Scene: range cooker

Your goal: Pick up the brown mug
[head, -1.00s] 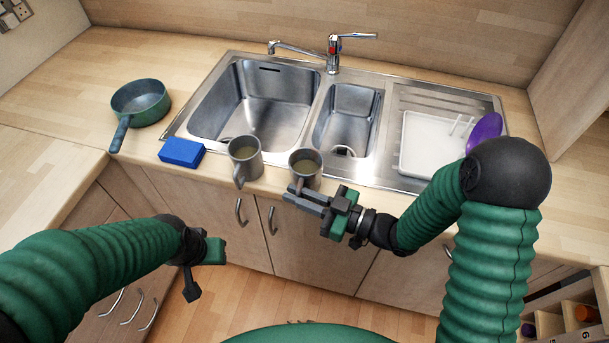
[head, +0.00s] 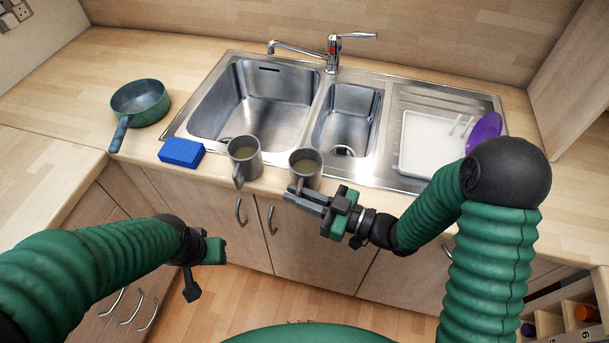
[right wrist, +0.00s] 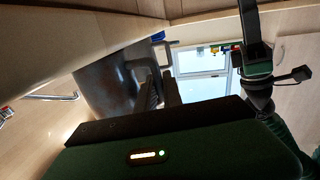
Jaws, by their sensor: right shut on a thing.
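Two grey-brown mugs stand upright at the counter's front edge, before the sink. The right-hand mug (head: 306,164) has its handle toward me, and the left-hand mug (head: 244,158) is just beside it; I cannot tell by colour which is the brown one. My right gripper (head: 296,194) is shut on the right-hand mug's handle. The right wrist view shows this mug's dark side (right wrist: 103,85) close to my right fingers (right wrist: 168,92); part of the handle is hidden between them. My left gripper (head: 196,277) hangs empty over the floor, away from the mugs; its jaw opening is unclear.
A blue sponge (head: 181,152) lies left of the mugs, with a green pan (head: 140,103) beyond it. Behind the mugs is a steel sink (head: 225,100) with a tap (head: 333,55). A white tray (head: 428,150) and a purple plate (head: 484,131) are on the drainer at right.

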